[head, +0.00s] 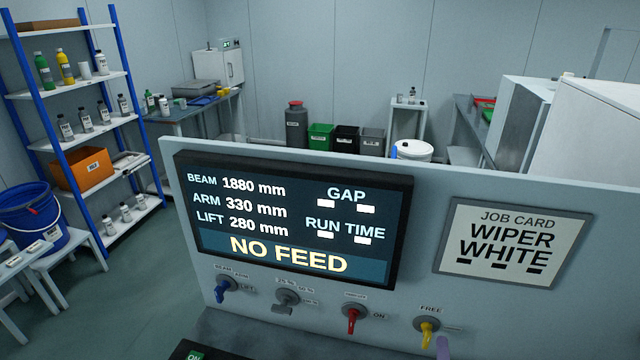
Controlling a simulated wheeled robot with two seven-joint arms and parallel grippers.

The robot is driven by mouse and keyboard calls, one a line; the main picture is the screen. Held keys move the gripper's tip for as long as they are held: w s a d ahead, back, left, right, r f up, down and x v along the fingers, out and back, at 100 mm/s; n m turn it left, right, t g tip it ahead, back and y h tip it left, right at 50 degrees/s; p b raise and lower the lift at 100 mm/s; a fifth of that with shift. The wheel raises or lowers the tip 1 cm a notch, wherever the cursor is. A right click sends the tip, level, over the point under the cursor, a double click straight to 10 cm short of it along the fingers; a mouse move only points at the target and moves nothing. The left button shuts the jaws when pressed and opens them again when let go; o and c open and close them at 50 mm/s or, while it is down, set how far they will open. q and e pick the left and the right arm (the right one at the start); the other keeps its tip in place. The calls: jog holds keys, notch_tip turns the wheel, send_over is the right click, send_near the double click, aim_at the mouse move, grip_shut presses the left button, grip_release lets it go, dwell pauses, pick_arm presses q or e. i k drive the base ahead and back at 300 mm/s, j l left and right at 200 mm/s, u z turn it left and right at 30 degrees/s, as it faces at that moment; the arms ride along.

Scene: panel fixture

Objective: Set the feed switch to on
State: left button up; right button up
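The panel (425,190) carries a row of knobs along its lower part. A red knob (352,318) has its handle pointing down, with "ON" printed at its right; the small label above it is too small to read. At the bottom edge a dark box (215,352) shows a green "ON" label and is mostly cut off. I cannot tell for sure which of these is the feed switch. The screen (290,215) reads "NO FEED", with beam 1880 mm, arm 330 mm and lift 280 mm. Neither of my grippers is in view.
A blue knob (224,287), a grey knob (286,300) and a yellow knob (427,330) flank the red one. A job card (514,240) reads "WIPER WHITE". Shelves (80,138) and benches stand behind.

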aim_at(353, 313)
jog(key=k, duration=1)
